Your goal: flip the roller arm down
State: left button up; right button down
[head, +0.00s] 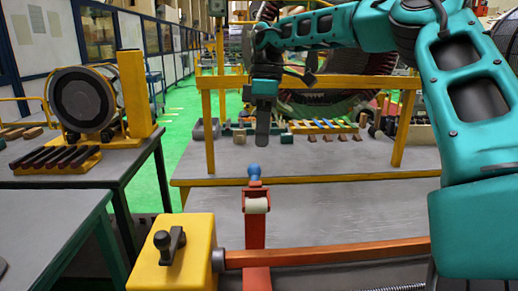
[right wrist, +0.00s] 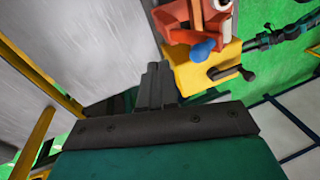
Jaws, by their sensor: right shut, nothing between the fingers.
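The roller arm (head: 255,230) is an orange-red bar in the lower middle of the head view. It carries a pale roller (head: 257,205) and a blue knob (head: 254,170) at its top end. In the right wrist view the blue knob (right wrist: 204,49) and the red arm (right wrist: 213,22) show at the top, right of the fingers. My right gripper (head: 262,140) points down, shut and empty, just above the blue knob in the head view and apart from it. Its closed fingers also show in the right wrist view (right wrist: 154,85). My left gripper is out of view.
A yellow block (head: 172,262) with a dark lever (head: 170,243) stands left of the roller arm. An orange bar (head: 330,252) runs right from it. A yellow frame (head: 208,130) stands on the grey table (head: 330,160) behind. A dark table is at left.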

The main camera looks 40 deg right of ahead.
jog(key=shift+s+a+f, duration=0.5)
jog(key=shift+s+a, duration=0.05)
jog(key=shift+a, duration=0.25)
jog(key=shift+s+a+f, duration=0.45)
jog(key=shift+s+a, duration=0.1)
jog(key=shift+a, duration=0.25)
